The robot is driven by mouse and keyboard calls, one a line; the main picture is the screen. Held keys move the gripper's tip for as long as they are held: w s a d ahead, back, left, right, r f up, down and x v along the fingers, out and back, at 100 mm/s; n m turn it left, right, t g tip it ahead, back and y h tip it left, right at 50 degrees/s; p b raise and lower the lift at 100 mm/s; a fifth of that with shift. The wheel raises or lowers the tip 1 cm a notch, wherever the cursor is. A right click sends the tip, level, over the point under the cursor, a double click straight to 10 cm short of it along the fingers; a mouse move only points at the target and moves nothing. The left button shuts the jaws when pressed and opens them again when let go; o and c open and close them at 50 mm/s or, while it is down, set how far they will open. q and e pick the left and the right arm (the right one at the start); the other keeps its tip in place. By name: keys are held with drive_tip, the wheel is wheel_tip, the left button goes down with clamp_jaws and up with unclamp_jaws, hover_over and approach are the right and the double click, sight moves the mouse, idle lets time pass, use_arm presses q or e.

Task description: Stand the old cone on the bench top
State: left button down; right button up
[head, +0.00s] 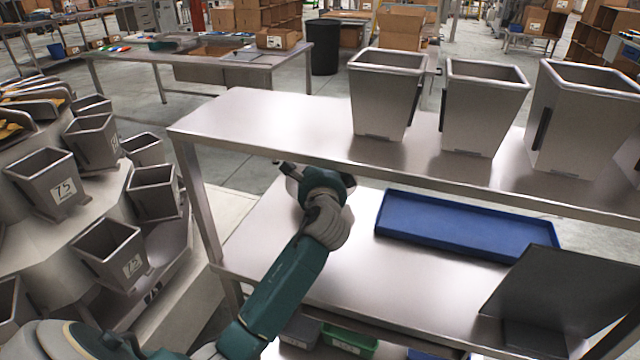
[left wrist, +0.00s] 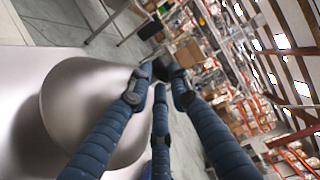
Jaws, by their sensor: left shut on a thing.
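My left gripper (head: 292,172) reaches in under the front edge of the upper shelf, over the bench top (head: 335,255). The shelf edge hides part of its fingers in the head view. In the left wrist view its blue jointed fingers (left wrist: 160,82) are closed in against a smooth, rounded metal cone (left wrist: 85,105), which lies at the left of the picture. The cone's lower part is hidden behind a finger, and I cannot make out the cone clearly in the head view. My right gripper is not in view.
Three metal hoppers stand on the upper shelf (head: 250,125). A blue tray (head: 465,240) lies at the back of the bench top, and a dark grey panel (head: 545,290) stands at its right. A weigher with several buckets (head: 110,250) is at the left.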

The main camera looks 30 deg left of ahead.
use_arm(q)
drive_tip(key=shift+f, duration=0.95)
wheel_tip(320, 180, down, 3)
drive_tip(key=shift+s+d+f+b, duration=0.1)
drive_tip(key=shift+f+b, duration=0.2)
drive_tip(key=shift+f, duration=0.2)
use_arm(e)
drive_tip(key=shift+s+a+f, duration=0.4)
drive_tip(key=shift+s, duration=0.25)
use_arm(q)
drive_tip(key=c, duration=1.6)
unclamp_jaws()
drive_tip(key=shift+f, duration=0.35)
drive_tip(key=shift+r, duration=0.1)
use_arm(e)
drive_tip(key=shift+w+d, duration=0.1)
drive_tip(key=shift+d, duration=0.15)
use_arm(q)
drive_tip(key=shift+r, duration=0.1)
